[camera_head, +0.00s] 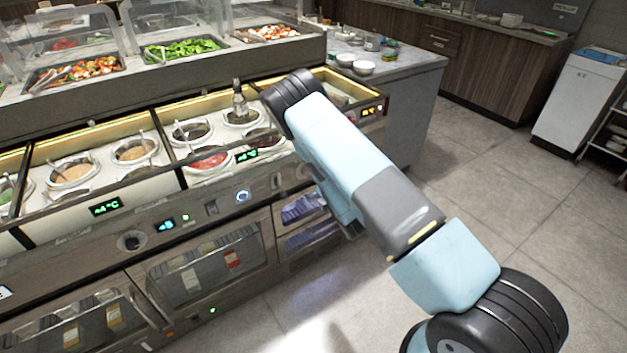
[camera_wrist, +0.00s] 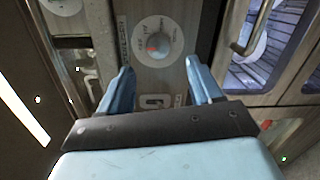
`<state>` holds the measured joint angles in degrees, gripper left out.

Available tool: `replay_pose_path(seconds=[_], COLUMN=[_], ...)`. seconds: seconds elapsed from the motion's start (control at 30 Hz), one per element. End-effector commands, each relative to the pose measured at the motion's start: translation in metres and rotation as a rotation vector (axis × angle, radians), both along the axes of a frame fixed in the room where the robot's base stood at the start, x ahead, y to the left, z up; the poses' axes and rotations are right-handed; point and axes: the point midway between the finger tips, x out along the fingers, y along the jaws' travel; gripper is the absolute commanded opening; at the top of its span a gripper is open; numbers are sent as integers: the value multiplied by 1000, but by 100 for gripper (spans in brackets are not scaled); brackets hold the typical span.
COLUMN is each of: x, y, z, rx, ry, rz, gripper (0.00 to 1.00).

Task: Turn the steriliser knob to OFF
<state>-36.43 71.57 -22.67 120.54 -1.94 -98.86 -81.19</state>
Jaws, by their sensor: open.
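A round pale knob dial (camera_wrist: 152,42) with a red mark at its centre is set in a metal panel in the wrist view. Lettering surrounds it, too small to read surely, so I cannot tell its setting. My gripper (camera_wrist: 160,66) is open, with one blue finger on each side of the space just below the dial. Nothing is between the fingers, and they look apart from the knob. In the head view my arm covers part of the counter front, and my gripper is hidden.
A glass-fronted cabinet with blue slats (camera_wrist: 250,75) and a bar handle (camera_wrist: 262,28) lies right of the dial. The head view shows the counter's control panel (camera_head: 160,228), sauce wells (camera_head: 208,160) above it, and open tiled floor (camera_head: 470,195) to the right.

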Motion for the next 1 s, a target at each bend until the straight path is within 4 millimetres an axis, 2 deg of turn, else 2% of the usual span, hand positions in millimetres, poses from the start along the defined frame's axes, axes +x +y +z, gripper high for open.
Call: replay_pose_path(seconds=[0.2, 0.4, 1.0], x=[-35, -52, -57], y=[-20, -31, -33], z=[0, 1, 2], rx=[-2, 0, 0], ry=[3, 2, 1], rz=[-1, 0, 0], gripper=[64, 64, 64])
